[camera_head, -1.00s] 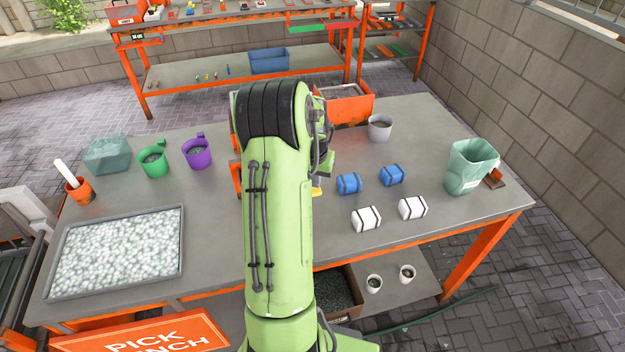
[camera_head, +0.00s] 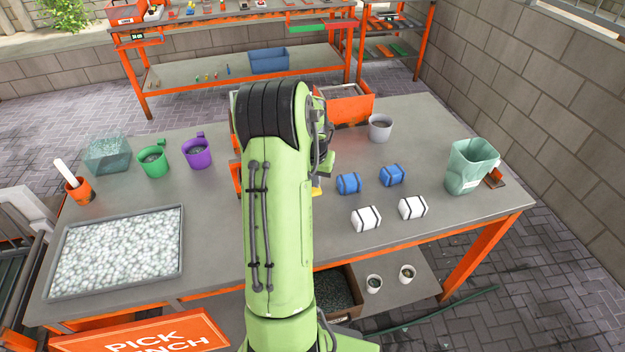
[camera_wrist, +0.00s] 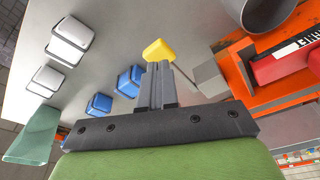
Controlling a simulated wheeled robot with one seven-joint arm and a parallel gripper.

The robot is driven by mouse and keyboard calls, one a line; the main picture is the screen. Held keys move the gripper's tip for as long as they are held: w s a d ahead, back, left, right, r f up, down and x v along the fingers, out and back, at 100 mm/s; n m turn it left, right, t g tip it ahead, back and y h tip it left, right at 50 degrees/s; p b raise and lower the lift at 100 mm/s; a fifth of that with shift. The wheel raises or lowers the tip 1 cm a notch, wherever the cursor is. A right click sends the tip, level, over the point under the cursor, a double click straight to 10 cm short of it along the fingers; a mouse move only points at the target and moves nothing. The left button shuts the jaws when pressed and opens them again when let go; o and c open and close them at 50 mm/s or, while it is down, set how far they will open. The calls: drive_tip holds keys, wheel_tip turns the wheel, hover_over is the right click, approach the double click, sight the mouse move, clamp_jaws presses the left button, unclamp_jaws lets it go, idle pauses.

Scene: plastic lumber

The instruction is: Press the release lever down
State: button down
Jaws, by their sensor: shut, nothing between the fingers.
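The release lever appears to be the yellow-tipped lever (camera_wrist: 158,49) in the wrist view. A thin rod runs from its yellow tip to a grey block (camera_wrist: 208,78). A bit of yellow (camera_head: 317,190) also shows beside my arm in the head view. My gripper (camera_wrist: 158,66) is shut and empty, with its fingertips at the yellow tip in the wrist view. I cannot tell whether they touch it. My arm hides the gripper and most of the lever in the head view.
Two blue blocks (camera_head: 348,184) and two white blocks (camera_head: 366,219) lie right of my arm on the grey bench (camera_head: 420,150). A grey cup (camera_head: 380,128) and an orange bin (camera_head: 350,108) stand behind. Purple (camera_head: 197,154) and green (camera_head: 153,162) cups stand left.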

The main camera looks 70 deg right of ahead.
sight(315, 190)
drive_tip(key=shift+f+b, duration=1.75)
drive_tip(key=shift+f, duration=0.45)
drive_tip(key=shift+r, duration=0.15)
drive_tip(key=shift+r+p, duration=2.45)
drive_tip(key=shift+r, duration=0.9)
